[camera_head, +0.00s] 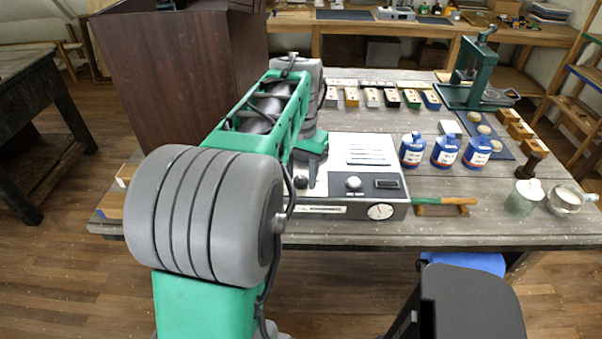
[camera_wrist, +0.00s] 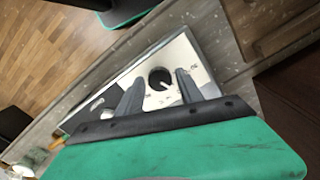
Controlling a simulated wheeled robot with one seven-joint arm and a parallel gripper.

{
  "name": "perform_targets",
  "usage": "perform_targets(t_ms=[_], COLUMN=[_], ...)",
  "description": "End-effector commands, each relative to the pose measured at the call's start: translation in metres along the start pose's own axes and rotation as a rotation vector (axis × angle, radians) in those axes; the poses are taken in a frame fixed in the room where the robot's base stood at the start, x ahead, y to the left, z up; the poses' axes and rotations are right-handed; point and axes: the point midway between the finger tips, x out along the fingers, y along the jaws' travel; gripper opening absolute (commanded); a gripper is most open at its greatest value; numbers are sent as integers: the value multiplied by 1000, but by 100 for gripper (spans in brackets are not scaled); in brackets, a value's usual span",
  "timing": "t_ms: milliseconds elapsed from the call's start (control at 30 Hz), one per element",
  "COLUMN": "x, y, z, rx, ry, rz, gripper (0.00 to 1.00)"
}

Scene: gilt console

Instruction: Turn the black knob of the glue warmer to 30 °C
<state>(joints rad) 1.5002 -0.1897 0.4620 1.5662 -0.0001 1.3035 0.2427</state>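The glue warmer (camera_head: 340,213) is a grey box with a pale top panel on the near part of the bench. Its black knob (camera_head: 302,181) is partly hidden by my arm in the head view. In the wrist view the black knob (camera_wrist: 159,78) is clear, with a small white mark toward its lower right; the scale numbers are too small to read surely. My gripper (camera_wrist: 160,76) is open, its two grey fingers on either side of the knob, with gaps showing. In the head view my gripper (camera_head: 309,168) is over the panel's left part. I cannot tell its height above the knob.
The warmer also has a silver knob (camera_head: 354,183), a dark display (camera_head: 387,184) and a round gauge (camera_head: 380,211). Blue bottles (camera_head: 445,151) stand behind that. A row of small blocks (camera_head: 372,97) lies further back.

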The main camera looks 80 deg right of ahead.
Motion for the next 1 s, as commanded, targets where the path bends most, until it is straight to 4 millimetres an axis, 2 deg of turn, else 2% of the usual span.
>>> perform_targets(t_ms=[67, 500, 1000], x=[0, 0, -1], y=[0, 0, 0], z=[0, 0, 0], rx=[0, -1, -67], ry=[0, 1, 1], rz=[0, 0, 0], gripper=[36, 0, 0])
